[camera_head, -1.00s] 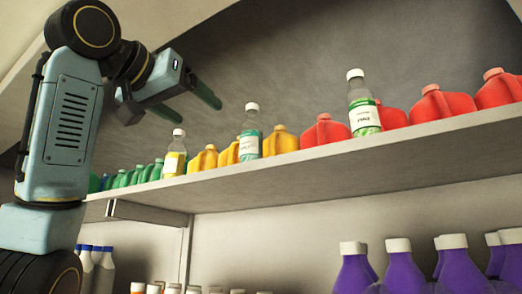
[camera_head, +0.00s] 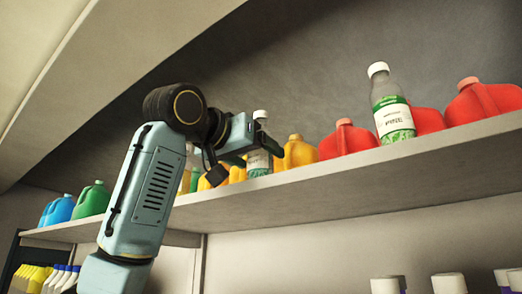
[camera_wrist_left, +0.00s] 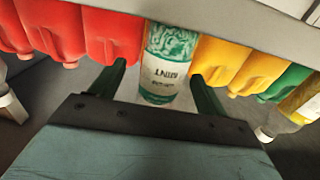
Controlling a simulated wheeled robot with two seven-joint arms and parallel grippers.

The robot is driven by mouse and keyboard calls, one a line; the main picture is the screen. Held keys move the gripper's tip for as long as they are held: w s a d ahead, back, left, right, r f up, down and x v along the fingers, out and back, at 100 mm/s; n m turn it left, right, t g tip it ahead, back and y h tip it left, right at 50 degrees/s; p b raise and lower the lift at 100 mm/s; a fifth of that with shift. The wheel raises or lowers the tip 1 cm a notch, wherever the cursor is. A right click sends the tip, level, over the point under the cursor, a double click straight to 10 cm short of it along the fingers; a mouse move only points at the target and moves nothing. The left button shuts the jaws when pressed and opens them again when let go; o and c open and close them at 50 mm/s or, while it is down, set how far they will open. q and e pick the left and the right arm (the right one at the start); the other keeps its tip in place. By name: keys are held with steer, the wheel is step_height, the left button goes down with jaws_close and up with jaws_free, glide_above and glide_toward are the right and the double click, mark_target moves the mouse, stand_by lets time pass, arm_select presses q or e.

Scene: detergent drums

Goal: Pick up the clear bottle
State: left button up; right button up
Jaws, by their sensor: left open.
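A clear bottle with a white cap and a teal-and-white label (camera_head: 259,163) stands upright on the shelf among yellow jugs, partly covered by my gripper. In the left wrist view, upside down, this bottle (camera_wrist_left: 165,72) reads "MINT" and lies between the two dark fingers. My left gripper (camera_head: 246,159) is open at the bottle, its fingers (camera_wrist_left: 158,72) on either side with a gap visible. Another clear bottle, with a green "PINE" label (camera_head: 392,110), stands to the right. A clear bottle with a yellow label (camera_wrist_left: 303,102) is in the wrist view. My right gripper is not in view.
Red jugs (camera_head: 347,140) and yellow jugs (camera_head: 298,152) stand close on both sides of the mint bottle. A green jug (camera_head: 92,199) and blue jugs (camera_head: 60,208) are at the left. The shelf's front edge (camera_head: 400,158) runs below. Purple bottles with white caps are lower down.

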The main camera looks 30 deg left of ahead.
mark_target(266, 120)
arm_select(q)
steer(key=w, duration=0.1)
steer(key=w+p, duration=0.2)
steer(key=w, duration=0.1)
steer(key=shift+r, duration=0.3)
steer(key=shift+w+d+f, duration=0.1)
steer(key=shift+w+d, duration=0.05)
steer(key=shift+w, duration=0.2)
steer(key=shift+s, duration=0.1)
steer(key=c, duration=1.3)
steer(key=shift+r, duration=0.25)
steer(key=shift+r, duration=0.6)
step_height(266, 120, up, 8)
steer(key=shift+r, duration=0.1)
steer(key=shift+r, duration=0.1)
